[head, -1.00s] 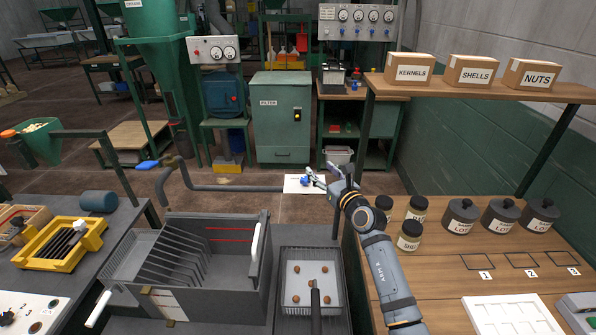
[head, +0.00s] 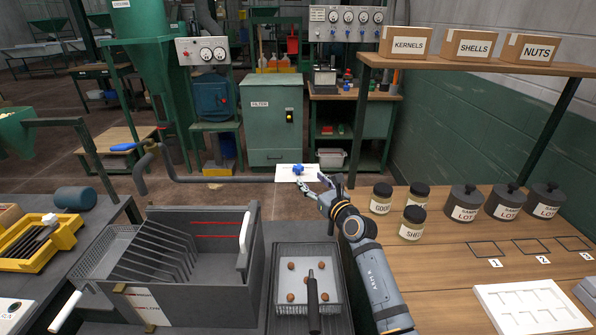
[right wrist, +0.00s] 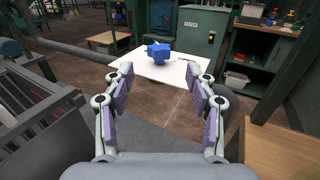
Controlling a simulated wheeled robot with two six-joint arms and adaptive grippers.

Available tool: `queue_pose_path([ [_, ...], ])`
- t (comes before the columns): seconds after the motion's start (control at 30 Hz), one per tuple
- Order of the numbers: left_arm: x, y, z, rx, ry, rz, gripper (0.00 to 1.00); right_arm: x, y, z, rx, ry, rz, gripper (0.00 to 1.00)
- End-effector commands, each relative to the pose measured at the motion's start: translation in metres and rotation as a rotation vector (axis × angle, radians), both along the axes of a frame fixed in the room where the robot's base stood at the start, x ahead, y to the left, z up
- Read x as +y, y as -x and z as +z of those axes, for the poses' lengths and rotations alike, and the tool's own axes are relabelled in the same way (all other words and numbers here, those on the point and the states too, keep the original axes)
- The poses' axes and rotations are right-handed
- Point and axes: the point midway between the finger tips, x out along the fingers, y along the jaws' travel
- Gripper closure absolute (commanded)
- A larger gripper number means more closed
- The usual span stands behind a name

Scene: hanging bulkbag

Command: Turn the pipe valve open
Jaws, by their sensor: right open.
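A blue knob (head: 297,169) sits on a white plate (head: 284,177) at the right end of a dark horizontal pipe (head: 225,180). In the right wrist view the blue knob (right wrist: 158,52) is ahead of my right gripper, on the white plate (right wrist: 165,72). My right gripper (head: 312,183) is open and empty, just right of and below the knob. In the wrist view its spread fingers (right wrist: 158,72) point towards the knob, with a gap before it. My left gripper is not in view.
A grey slotted bin (head: 205,285) and a tray with brown nuts (head: 335,290) stand in front. The wooden bench (head: 440,270) at right holds jars (head: 413,222) and dark canisters (head: 465,203). A green filter cabinet (head: 272,125) stands behind the pipe, with open floor between.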

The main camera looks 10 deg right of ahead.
Motion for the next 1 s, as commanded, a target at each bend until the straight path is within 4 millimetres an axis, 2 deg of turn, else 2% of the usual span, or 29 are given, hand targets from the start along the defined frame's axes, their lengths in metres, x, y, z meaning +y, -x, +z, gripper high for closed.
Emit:
queue_pose_path([
  [0.3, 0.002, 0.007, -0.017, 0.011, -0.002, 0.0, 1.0, 0.019, -0.064, -0.001, -0.002, -0.001, 0.001, 0.43],
  [0.43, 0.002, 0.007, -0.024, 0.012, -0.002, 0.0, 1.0, 0.023, -0.082, -0.001, -0.002, -0.003, 0.001, 0.43],
  [0.6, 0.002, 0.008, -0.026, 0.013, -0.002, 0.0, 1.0, 0.026, -0.092, 0.0, -0.001, 0.0, 0.001, 0.43],
  [0.83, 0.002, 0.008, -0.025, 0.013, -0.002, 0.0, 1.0, 0.026, -0.092, 0.001, -0.001, 0.001, 0.001, 0.43],
  [0.87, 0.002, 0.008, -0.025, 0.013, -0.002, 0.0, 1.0, 0.026, -0.092, 0.001, -0.001, 0.001, 0.001, 0.45],
  [1.0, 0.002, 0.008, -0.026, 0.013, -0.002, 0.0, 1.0, 0.026, -0.092, 0.001, -0.001, 0.001, 0.001, 0.64],
])
